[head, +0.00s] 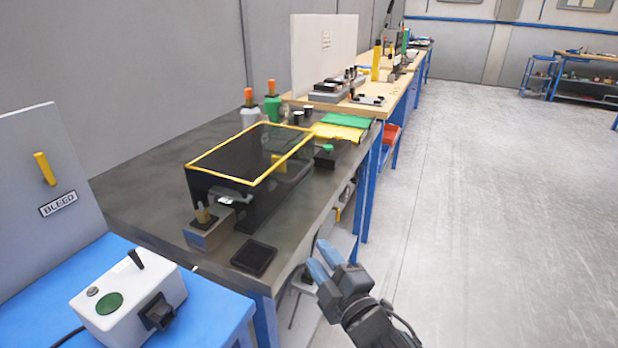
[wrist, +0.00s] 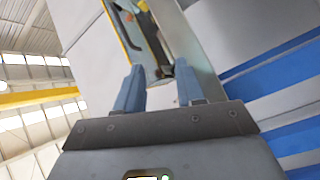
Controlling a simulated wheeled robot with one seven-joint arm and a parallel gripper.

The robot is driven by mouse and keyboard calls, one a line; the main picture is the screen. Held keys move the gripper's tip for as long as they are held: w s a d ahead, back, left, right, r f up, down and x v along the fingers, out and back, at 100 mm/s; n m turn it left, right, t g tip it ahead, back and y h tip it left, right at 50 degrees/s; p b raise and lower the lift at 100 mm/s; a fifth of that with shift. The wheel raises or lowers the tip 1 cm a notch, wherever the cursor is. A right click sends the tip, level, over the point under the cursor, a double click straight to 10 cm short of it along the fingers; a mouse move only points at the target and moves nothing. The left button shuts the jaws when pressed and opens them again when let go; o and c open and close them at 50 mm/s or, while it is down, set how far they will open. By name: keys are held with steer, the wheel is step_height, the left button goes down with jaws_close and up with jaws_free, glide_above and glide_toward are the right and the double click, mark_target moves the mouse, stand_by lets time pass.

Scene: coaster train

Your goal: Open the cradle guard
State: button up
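The cradle guard (head: 250,155) is a dark see-through cover with a yellow-edged top, on the grey bench in the head view. Its top lies flat and looks closed. A silver part (head: 231,199) shows at its front end; what is inside is mostly dark. My gripper (head: 322,261) has two blue fingers, spread apart with nothing between them. It is off the bench's right front edge, apart from the guard and nearer to me.
A metal block with a brass fitting (head: 208,230) and a black square pad (head: 254,257) sit before the guard. A green-knobbed black block (head: 326,155) stands to its right. A white control box (head: 128,297) is on the blue table. Floor (head: 480,200) at right is clear.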

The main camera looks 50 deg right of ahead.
steer(key=w+d+r+h, duration=0.1)
steer(key=w+d+r, duration=0.1)
steer(key=w+d, duration=0.2)
steer(key=w+d+r+n+p, duration=0.1)
steer(key=w+d+r, duration=0.1)
steer(key=w+d, duration=0.2)
steer(key=w+d+r+n+h, duration=0.1)
steer(key=w+d+r, duration=0.2)
steer(key=w, duration=0.5)
steer(key=shift+w+d+r+h+p, duration=0.1)
steer(key=shift+w+d+h+p, duration=0.15)
steer(key=shift+d, duration=0.25)
steer(key=shift+s, duration=0.1)
jaws_close()
